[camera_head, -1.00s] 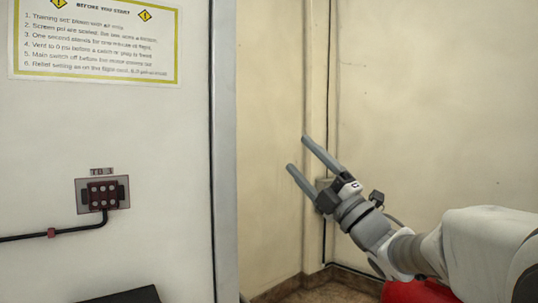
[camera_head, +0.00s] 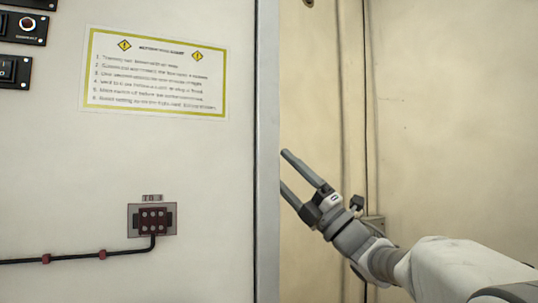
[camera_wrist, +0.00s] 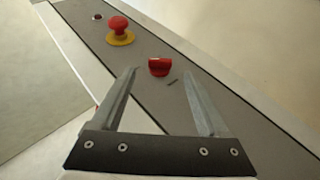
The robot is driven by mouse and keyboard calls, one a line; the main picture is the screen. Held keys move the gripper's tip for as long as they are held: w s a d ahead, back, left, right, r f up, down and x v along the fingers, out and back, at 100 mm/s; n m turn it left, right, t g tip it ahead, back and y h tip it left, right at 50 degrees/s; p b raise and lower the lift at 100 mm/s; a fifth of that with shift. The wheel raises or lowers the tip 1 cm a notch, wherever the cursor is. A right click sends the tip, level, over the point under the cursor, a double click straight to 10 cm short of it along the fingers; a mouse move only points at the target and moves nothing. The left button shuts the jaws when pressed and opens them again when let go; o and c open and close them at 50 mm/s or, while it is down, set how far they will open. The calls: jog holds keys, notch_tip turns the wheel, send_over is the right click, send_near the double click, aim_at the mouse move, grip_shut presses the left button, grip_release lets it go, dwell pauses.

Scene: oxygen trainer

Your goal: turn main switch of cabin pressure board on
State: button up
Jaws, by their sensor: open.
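My gripper (camera_head: 283,169) is open and empty, right of the white panel's edge in the head view. In the wrist view, my gripper (camera_wrist: 159,74) has its two fingers spread, with a red knob (camera_wrist: 159,67) showing between the fingertips. Whether it touches the knob cannot be told; a gap seems to remain on both sides. The knob sits on a grey strip (camera_wrist: 150,103) with a small dark mark beside it. No readable label shows which control is the main switch. Black switch modules (camera_head: 22,28) are cut off at the upper left of the head view.
A red mushroom button (camera_wrist: 118,27) on a yellow disc stands farther up the strip. The white panel (camera_head: 60,170) bears a yellow-bordered notice (camera_head: 155,75) and a terminal block (camera_head: 152,219) with a black cable. A beige wall (camera_head: 450,120) stands right of the panel.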

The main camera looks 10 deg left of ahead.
jog(key=shift+x, duration=2.75)
grip_shut()
